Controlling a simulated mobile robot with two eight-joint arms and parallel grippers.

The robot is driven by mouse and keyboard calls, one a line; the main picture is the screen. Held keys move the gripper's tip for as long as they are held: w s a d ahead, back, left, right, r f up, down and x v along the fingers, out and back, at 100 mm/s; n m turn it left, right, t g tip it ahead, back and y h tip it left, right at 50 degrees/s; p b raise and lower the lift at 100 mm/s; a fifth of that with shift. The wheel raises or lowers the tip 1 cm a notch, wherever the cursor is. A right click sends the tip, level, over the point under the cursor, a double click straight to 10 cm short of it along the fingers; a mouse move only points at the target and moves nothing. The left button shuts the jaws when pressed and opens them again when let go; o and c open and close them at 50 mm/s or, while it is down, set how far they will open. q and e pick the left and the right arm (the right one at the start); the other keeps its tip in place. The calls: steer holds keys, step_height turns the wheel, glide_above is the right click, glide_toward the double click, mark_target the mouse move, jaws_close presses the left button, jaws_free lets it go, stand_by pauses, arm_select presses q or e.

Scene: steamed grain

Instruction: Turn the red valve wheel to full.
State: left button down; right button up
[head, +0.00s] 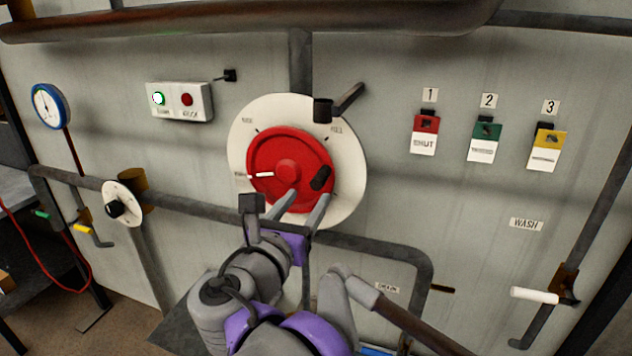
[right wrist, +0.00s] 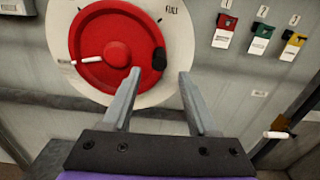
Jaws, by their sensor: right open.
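The red valve wheel (head: 288,150) is mounted on a round white dial plate (head: 352,185) on the grey wall. It also shows in the right wrist view (right wrist: 112,30). A white pointer mark on the wheel points left, and a black knob (head: 321,178) sits at its lower right. The dial has a "FULL" label (head: 336,132) at its upper right. My right gripper (head: 306,203) is open, in front of the wheel's lower edge. In the right wrist view its fingers (right wrist: 160,72) stand apart with nothing between them, below the black knob. My left gripper is not in view.
A panel (head: 180,101) with green and red buttons and a round gauge (head: 48,106) are at the left. Numbered tags, red (head: 425,135), green (head: 485,140) and yellow (head: 545,149), hang at the right. A pipe (head: 385,242) runs across below the dial. A white-handled lever (head: 534,295) is lower right.

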mark_target(316, 185)
steer(key=x, duration=0.8)
steer(key=shift+f, duration=0.1)
jaws_close()
stand_by(1.2)
